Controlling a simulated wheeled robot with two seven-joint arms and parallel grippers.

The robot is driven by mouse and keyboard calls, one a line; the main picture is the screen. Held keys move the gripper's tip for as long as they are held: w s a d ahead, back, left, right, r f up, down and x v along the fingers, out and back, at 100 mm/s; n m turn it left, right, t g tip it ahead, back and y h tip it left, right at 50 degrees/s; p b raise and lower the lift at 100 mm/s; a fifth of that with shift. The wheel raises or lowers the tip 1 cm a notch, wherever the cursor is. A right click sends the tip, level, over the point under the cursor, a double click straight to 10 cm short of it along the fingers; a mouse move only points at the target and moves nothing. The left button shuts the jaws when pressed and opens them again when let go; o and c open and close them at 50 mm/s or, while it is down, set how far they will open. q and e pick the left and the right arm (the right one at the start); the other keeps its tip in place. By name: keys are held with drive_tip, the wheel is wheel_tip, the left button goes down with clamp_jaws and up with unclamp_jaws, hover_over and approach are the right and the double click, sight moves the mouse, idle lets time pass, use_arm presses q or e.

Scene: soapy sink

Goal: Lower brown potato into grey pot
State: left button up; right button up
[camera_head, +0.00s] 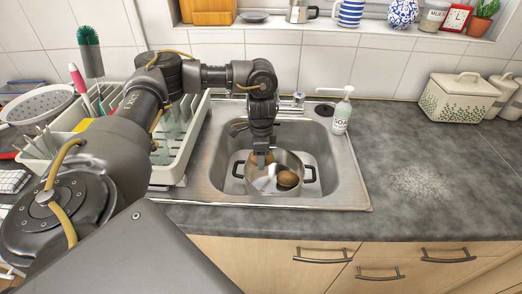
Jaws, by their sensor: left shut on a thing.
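The grey pot (298,160) stands in the sink, with a dark handle on each side. My left gripper (262,161) points down over the left part of the pot's opening. It is shut on a small brown thing, seemingly the brown potato (268,158), mostly hidden by the fingers. Another brown, potato-like thing (288,178) lies inside the pot, to the right of the fingertips and apart from them. A pale patch shows in the pot below the gripper; I cannot tell what it is. My right gripper is not in view.
The steel sink (335,195) surrounds the pot. A tap (298,100) and a soap bottle (342,112) stand behind it. A dish rack (178,165) is close on the left, under my arm. The counter to the right (420,205) is mostly clear.

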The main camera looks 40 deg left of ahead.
use_arm(q)
drive_tip(key=shift+f+b, duration=0.7)
drive_tip(key=shift+f, duration=1.25)
drive_tip(key=shift+f+b, duration=1.15)
drive_tip(key=shift+f, duration=1.7)
idle(0.5)
idle(0.4)
drive_tip(key=o, duration=1.2)
drive_tip(key=shift+c, duration=0.2)
